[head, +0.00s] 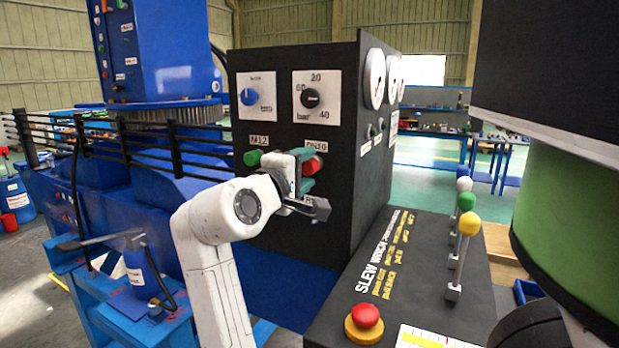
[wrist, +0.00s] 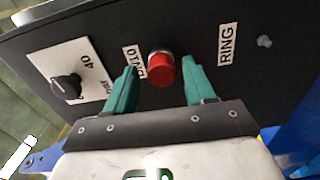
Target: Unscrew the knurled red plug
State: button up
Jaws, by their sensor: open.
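The red plug (head: 311,166) sticks out of the upright black panel (head: 270,85), under a white label that seems to read DN10. In the wrist view the red plug (wrist: 161,71) shows as a short cylinder with a grey collar behind it. My gripper (head: 306,172) is at the panel, in front of the plug. In the wrist view my gripper (wrist: 159,80) is open, its teal fingers on either side of the plug with a gap on each side. I cannot tell how far the fingertips reach along the plug. Its knurling is too small to make out.
A green plug (head: 252,158) sits left of the red one, under an M12 label. Knobs (head: 311,98) and gauges (head: 374,78) are on the panel. A console with levers (head: 461,222) and a red mushroom button (head: 366,316) stands at the lower right.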

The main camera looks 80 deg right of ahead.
jog(key=m+b, duration=0.1)
jog(key=m, duration=0.2)
jog(key=shift+f+b, duration=0.1)
jog(key=shift+b, duration=0.2)
jog(key=m+b, duration=0.3)
jog(key=shift+f, duration=0.25)
jog(key=m, duration=0.1)
jog(key=m+b, duration=0.1)
jog(key=shift+r+m, duration=0.2)
jog(key=shift+m, duration=0.1)
jog(key=m+b, duration=0.2)
jog(key=shift+f+b, duration=0.2)
jog(key=shift+b, duration=0.2)
jog(key=shift+m+b, duration=0.45)
jog(key=shift+m, duration=0.35)
jog(key=shift+r+m, duration=0.25)
jog(key=shift+m, duration=0.35)
jog(key=m+b, duration=0.3)
jog(key=shift+f, duration=0.15)
jog(key=shift+r+m+b, duration=0.2)
jog(key=shift+m+b, duration=0.3)
jog(key=shift+m, duration=0.6)
jog(key=m+b, duration=0.2)
jog(key=m, duration=0.1)
jog(key=shift+f, duration=0.15)
jog(key=shift+r+m+b, duration=0.2)
jog(key=shift+m+b, duration=0.25)
jog(key=shift+m, duration=0.65)
